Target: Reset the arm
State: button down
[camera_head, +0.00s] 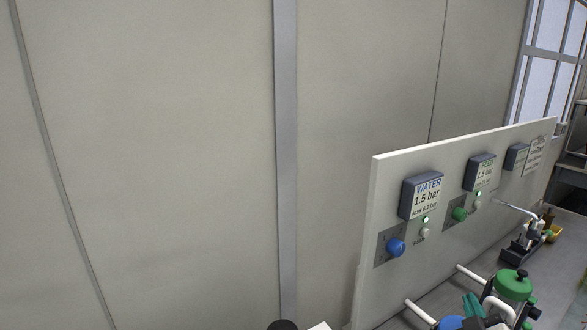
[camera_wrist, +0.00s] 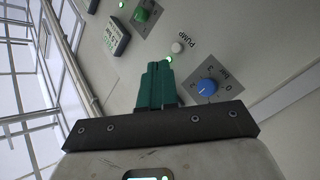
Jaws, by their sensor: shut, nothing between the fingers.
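My gripper shows at the bottom right of the head view, with its teal fingers (camera_head: 472,305) beside a green-lidded pot (camera_head: 513,284). In the wrist view its green fingers (camera_wrist: 157,72) are together, shut and empty. They point toward the wall panel (camera_wrist: 235,40), with the blue knob (camera_wrist: 208,88) just right of the fingertips and a white pump button (camera_wrist: 178,48) beyond them. The gap between fingers and panel cannot be told. Most of the arm is out of the head view.
The white panel (camera_head: 375,205) carries a WATER display (camera_head: 421,195), a FEED display (camera_head: 480,172), a blue knob (camera_head: 396,247) and a green knob (camera_head: 460,213). White pipes (camera_head: 420,312) stick out below. Small apparatus (camera_head: 527,240) stands farther along the grey bench (camera_head: 455,282). A plain wall (camera_head: 160,150) fills the left.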

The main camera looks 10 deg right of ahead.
jog(key=s+a+f+m+g+y, duration=0.2)
jog(key=s+a+f+g+y, duration=0.2)
jog(key=s+a+f+g, duration=0.45)
jog(key=s+a+f+m+g+y, duration=0.2)
jog(key=s+a+f+g+y, duration=0.3)
jog(key=s+a, duration=0.7)
jog(key=s+d+f+g+h+b, duration=0.1)
jog(key=s+d+f, duration=0.2)
jog(key=s+f, duration=0.4)
jog(key=shift+s+f, duration=0.4)
jog(key=shift+s, duration=0.75)
